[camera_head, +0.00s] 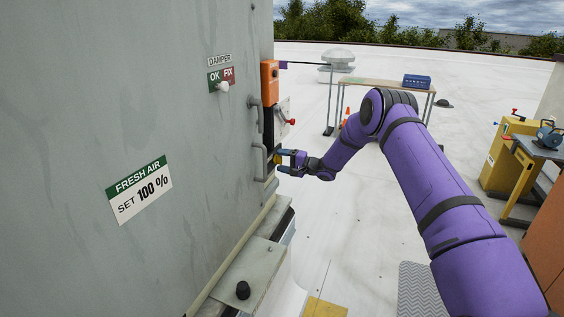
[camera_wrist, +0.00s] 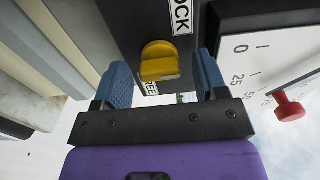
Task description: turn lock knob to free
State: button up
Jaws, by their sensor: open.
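The lock knob (camera_wrist: 159,62) is yellow and sits on a dark plate in the wrist view. A "LOCK" label (camera_wrist: 181,16) is beside it and a partly covered "FREE" label (camera_wrist: 149,88) is just below it in the picture. My gripper (camera_wrist: 166,75) is open, with one blue finger on each side of the knob and a visible gap to each. I cannot tell whether the fingertips reach past the knob's face. In the head view my gripper (camera_head: 280,158) is at the cabinet's right edge, and the knob is mostly hidden there.
A white dial plate (camera_wrist: 270,70) with a red knob (camera_wrist: 289,106) is close to the right finger. Grey handles (camera_head: 259,160) stand out from the cabinet (camera_head: 150,90) near my gripper. An orange box (camera_head: 269,82) is above.

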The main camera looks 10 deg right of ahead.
jog(key=shift+w+a, duration=0.1)
jog(key=shift+a, duration=0.05)
jog(key=shift+c, duration=0.2)
jog(key=c, duration=0.9)
